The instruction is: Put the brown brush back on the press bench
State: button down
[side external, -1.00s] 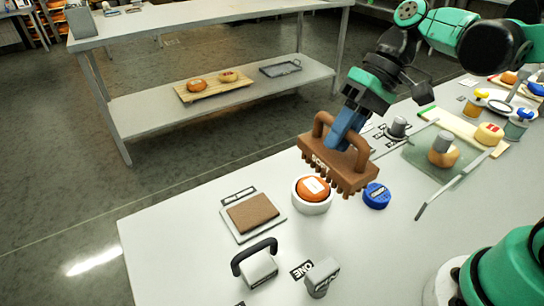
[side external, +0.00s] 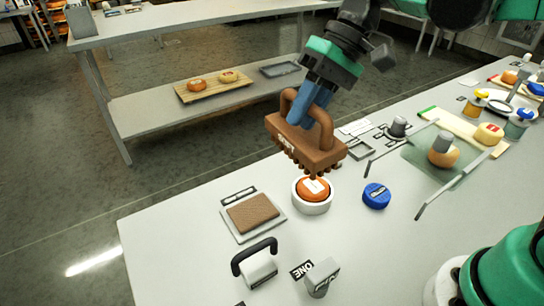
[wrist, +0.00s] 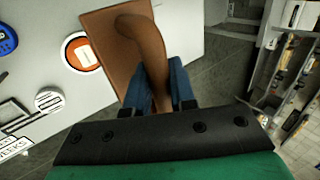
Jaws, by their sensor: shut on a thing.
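The brown brush (side external: 305,150) has a looped handle and bristles pointing down. My gripper (side external: 308,108) is shut on its handle and holds it in the air, above and behind the orange cheese wheel in the white ring. In the wrist view the brush (wrist: 112,40) hangs between the blue fingers of my gripper (wrist: 158,85). The bench (side external: 190,285) is the white table below; I cannot tell whether it is the press bench. A brown pad (side external: 252,212) lies on a pale tray at its left part.
The orange cheese wheel (side external: 314,187) sits in a white ring (side external: 313,206), with a blue round item (side external: 376,195) to its right. A black-handled block (side external: 257,265) and a grey stamp (side external: 321,277) stand nearer the front. A lower shelf (side external: 140,115) is behind.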

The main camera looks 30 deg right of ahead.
aim_at(287, 133)
jog(key=w+a+r, duration=0.1)
jog(key=a+r, duration=0.2)
jog(key=a, duration=0.7)
jog(key=w+a+r, duration=0.1)
jog(key=a+r, duration=0.2)
jog(key=a, duration=0.8)
jog(key=f, duration=2)
jog(key=shift+s+d, duration=0.15)
jog(key=shift+s, duration=0.05)
jog(key=shift+f, duration=0.15)
